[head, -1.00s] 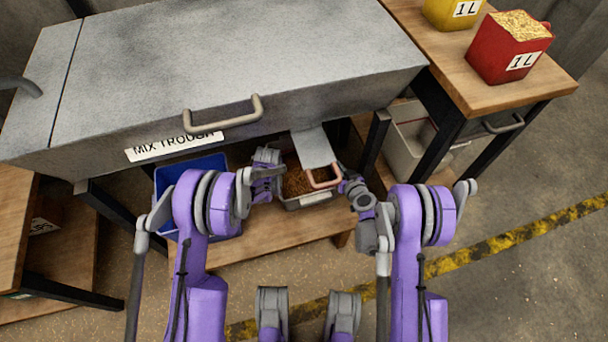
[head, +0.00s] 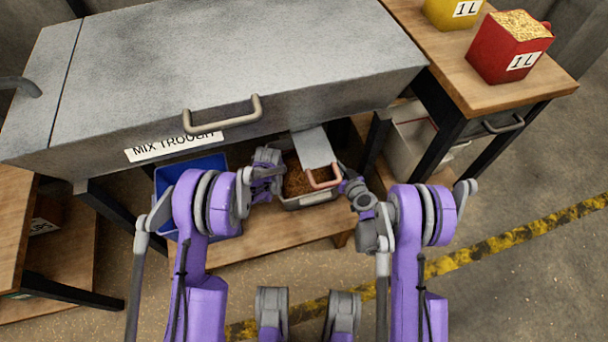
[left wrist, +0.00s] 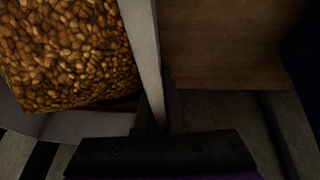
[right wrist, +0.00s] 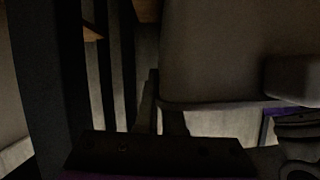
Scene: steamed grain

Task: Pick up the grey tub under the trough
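The grey tub (head: 309,200) stands under the mix trough (head: 225,65) on a low wooden shelf. It is filled with brown grain (head: 297,181). My left gripper (head: 268,170) is at its left side. In the left wrist view the tub's pale wall (left wrist: 143,40) runs between the fingers (left wrist: 158,105), which look closed on it. My right gripper (head: 345,175) is at the tub's right side. In the dark right wrist view its fingers (right wrist: 161,110) stand close to a greyish wall (right wrist: 235,55); whether they grip it is unclear.
A grey plate (head: 311,147) with a copper-coloured handle (head: 323,178) hangs over the tub from the trough. A blue bin (head: 175,178) stands to its left. Table legs and a pale bin (head: 408,145) are on the right. Floor in front is open.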

